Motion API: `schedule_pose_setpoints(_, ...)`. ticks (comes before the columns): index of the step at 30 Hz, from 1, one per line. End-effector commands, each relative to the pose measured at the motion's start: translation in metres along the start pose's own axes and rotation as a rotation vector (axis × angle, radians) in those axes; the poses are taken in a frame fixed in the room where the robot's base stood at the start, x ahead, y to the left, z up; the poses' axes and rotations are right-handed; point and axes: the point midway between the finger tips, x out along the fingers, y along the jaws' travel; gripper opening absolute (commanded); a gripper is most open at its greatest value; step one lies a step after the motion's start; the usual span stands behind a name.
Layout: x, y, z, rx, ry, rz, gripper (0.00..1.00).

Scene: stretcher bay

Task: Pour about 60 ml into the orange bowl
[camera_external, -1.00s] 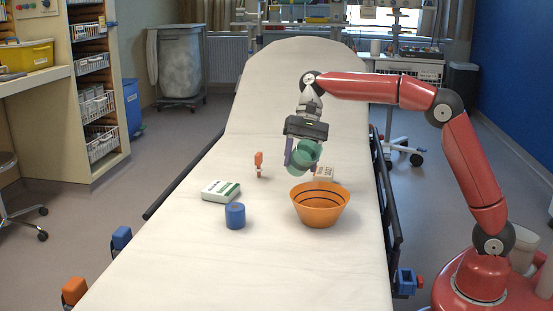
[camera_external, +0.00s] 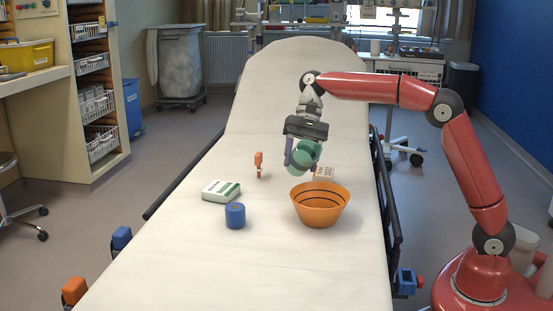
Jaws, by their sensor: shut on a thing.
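An orange bowl (camera_external: 320,214) with dark stripes stands upright on the white stretcher. My gripper (camera_external: 303,158) is shut on a green cup (camera_external: 306,155) and holds it above and behind the bowl, slightly to the left of its middle. The cup is tilted, with its round opening facing towards the camera. I cannot see any liquid in the cup or a stream falling from it. The inside bottom of the bowl is hidden by its front wall.
On the stretcher (camera_external: 170,261) are a white and green box (camera_external: 221,191), a blue cylinder (camera_external: 235,216), a small orange item (camera_external: 259,164) and a small printed box (camera_external: 324,173) behind the bowl. Dark rails (camera_external: 391,200) run along the sides. The stretcher's front part is clear.

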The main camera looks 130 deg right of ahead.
Motion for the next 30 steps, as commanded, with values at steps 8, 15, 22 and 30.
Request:
schedule_pose_setpoints(8,0.0,0.0,0.0,0.0,0.0,0.0,0.29)
schedule_pose_setpoints(15,0.0,0.0,0.0,0.0,-0.001,0.0,0.29)
schedule_pose_setpoints(22,0.004,0.001,-0.005,0.032,-0.068,0.015,0.29)
schedule_pose_setpoints(30,0.005,-0.003,-0.024,0.117,-0.259,0.056,0.29)
